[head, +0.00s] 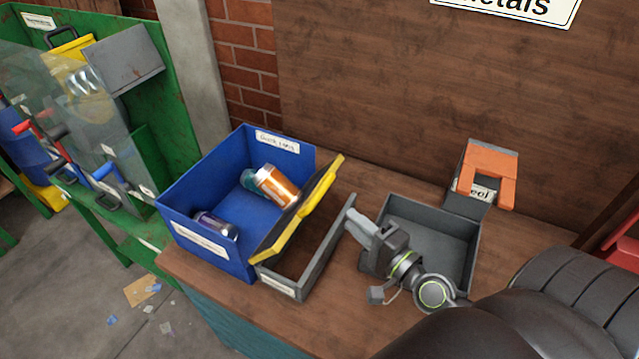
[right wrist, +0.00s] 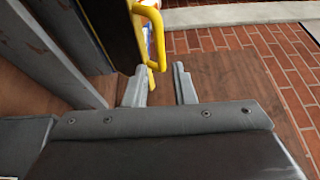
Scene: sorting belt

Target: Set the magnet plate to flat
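What seems to be the magnet plate is a dark plate with a yellow edge and handle (head: 297,222). It stands tilted up between the blue bin and a narrow grey tray. My right gripper (head: 353,217) is just right of it, above the tray's right wall. In the right wrist view the gripper (right wrist: 158,84) is open and empty. The yellow handle (right wrist: 151,38) shows just beyond its fingers, its lower end near the left fingertip. I see no contact. My left gripper is not in view.
The blue bin (head: 203,175) holds several cans. The narrow grey tray (head: 324,258) is beside it. A wider grey tray (head: 463,228) lies partly behind my right arm. An orange U-shaped piece (head: 490,165) stands behind it. A green rack (head: 175,110) is at left.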

